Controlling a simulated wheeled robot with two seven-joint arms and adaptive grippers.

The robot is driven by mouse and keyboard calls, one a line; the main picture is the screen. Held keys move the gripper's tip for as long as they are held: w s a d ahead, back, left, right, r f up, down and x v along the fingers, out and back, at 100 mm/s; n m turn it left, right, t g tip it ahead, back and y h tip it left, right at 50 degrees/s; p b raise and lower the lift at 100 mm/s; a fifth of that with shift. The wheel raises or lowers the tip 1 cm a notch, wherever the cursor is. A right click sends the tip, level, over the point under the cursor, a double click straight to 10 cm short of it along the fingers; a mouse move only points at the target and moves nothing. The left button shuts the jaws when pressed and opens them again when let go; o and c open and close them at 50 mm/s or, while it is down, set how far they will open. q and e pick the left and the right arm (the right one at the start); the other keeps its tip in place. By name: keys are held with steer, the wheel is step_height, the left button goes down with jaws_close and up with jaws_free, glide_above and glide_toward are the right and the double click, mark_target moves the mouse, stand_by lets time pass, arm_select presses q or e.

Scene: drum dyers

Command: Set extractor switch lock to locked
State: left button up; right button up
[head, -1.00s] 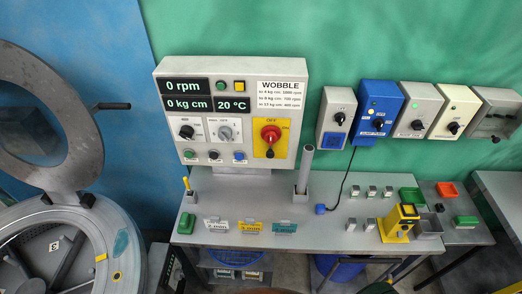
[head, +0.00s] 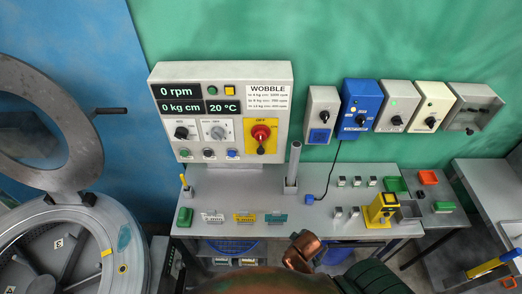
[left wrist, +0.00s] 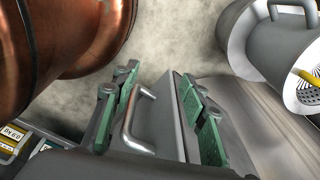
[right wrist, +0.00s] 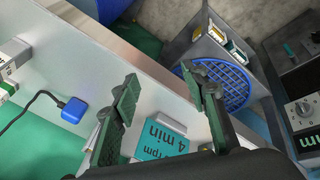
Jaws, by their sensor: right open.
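A row of wall switch boxes shows in the head view: a grey box with a blue socket flap (head: 323,113), a blue box (head: 358,107), a pale grey box (head: 397,106), a cream box (head: 433,106) and a grey box with a see-through cover (head: 474,107). Their labels are too small to read, so I cannot tell which is the extractor switch or its lock state. My right gripper (right wrist: 160,80) is open and empty above the bench, near a teal card (right wrist: 163,145). My left gripper (left wrist: 155,78) is open, with a grey handled surface behind its fingers.
A control panel (head: 222,76) with a red rotary switch stands behind the bench (head: 240,187). A grey post (head: 293,163), blue plug (head: 309,199), cards and a yellow device (head: 380,210) stand on the bench. An open drum machine (head: 128,225) is at left.

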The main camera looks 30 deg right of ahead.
steer(key=w+d+r+n+t+h+p, duration=0.1)
steer(key=w+d+r+n+t+h, duration=0.2)
steer(key=w+r+n, duration=0.55)
steer(key=n+t+h, duration=0.4)
steer(key=n+t, duration=0.4)
steer(key=n, duration=1.3)
glide_toward(261, 153)
steer(key=x, duration=0.4)
steer(key=p+x, duration=0.1)
steer(key=x, duration=0.6)
steer(key=shift+c, duration=0.5)
jaws_close()
